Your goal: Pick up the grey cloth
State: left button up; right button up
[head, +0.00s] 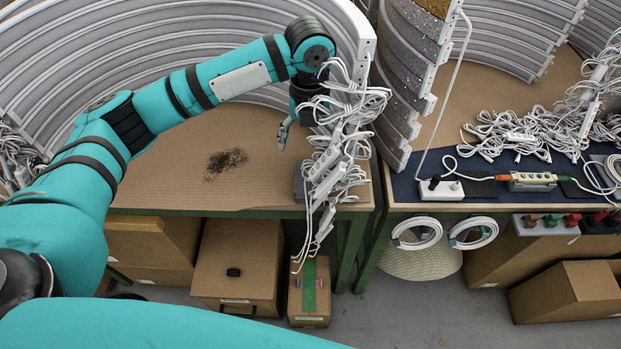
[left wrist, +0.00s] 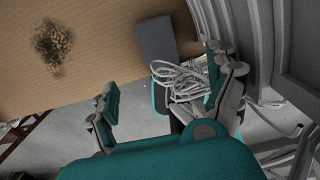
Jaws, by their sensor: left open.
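A dark grey rectangular piece, which looks like the grey cloth (left wrist: 155,40), lies on the brown tabletop near its edge in the left wrist view. In the head view the grey cloth (head: 299,182) shows only as a small grey patch, mostly hidden behind white cables. My left gripper (head: 290,132) is above the table, close to the hanging cables, which hide part of it. In the left wrist view my left gripper (left wrist: 163,92) has its fingers spread wide, with no object held. My right gripper is not in view.
A tangle of white cables and power strips (head: 340,140) hangs over the table's right corner. A dark smudge (head: 226,163) marks the brown tabletop (head: 170,175). Curved grey panels (head: 110,45) rise behind. Cardboard boxes (head: 235,265) stand underneath. The tabletop's middle is clear.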

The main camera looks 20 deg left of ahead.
pick_arm(q)
send_over(308, 177)
jog(key=f, duration=0.7)
jog(key=shift+d+f, duration=0.1)
jog(key=shift+d, duration=0.15)
jog(key=f, duration=0.2)
jog(key=f+p, duration=0.1)
jog(key=f, duration=0.1)
jog(key=shift+a+f, duration=0.2)
jog(key=shift+f, duration=0.2)
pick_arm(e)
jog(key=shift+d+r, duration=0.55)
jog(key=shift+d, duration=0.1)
pick_arm(q)
jog(key=shift+c, duration=0.5)
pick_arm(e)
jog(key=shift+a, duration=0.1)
pick_arm(q)
jog(key=shift+c, duration=1.1)
jog(key=c, duration=0.8)
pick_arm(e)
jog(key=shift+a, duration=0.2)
pick_arm(q)
jog(key=shift+r, duration=0.1)
